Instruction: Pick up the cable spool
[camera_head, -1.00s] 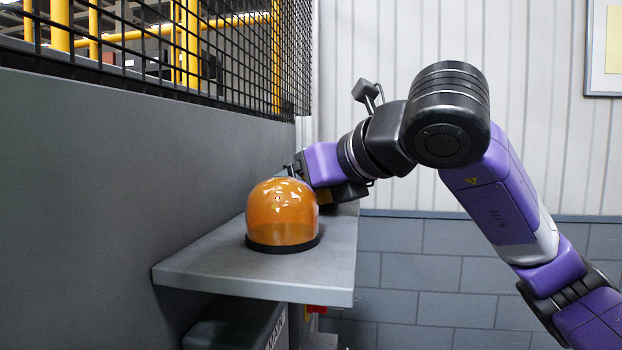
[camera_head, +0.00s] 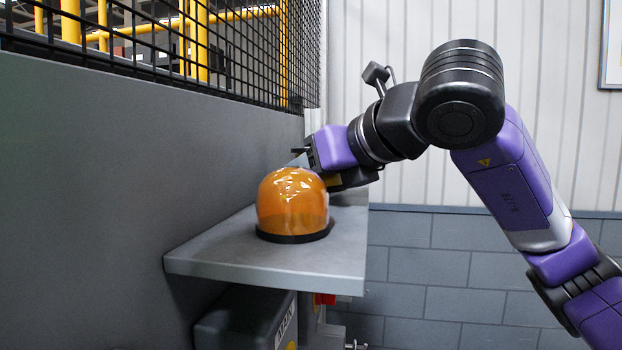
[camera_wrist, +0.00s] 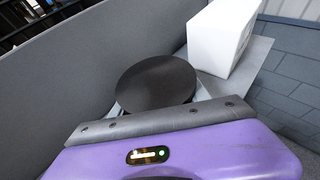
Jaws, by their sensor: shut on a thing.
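A dark round disc (camera_wrist: 156,82), which looks like the top flange of the cable spool, shows in the wrist view just beyond the dark front bar of my gripper. My gripper (camera_head: 300,158) is in the head view behind the orange dome, above the far part of the shelf, pointing left toward the grey wall. It is shut on the spool. The fingers are mostly hidden in both views, and the spool is largely hidden by the dome in the head view. I cannot tell whether the spool is clear of the shelf.
The orange dome (camera_head: 292,203) with a black base stands on the grey shelf (camera_head: 225,258), close in front of my gripper. A white box (camera_wrist: 222,38) is beyond the disc at right. The grey wall with black mesh (camera_head: 230,55) borders the shelf's left side.

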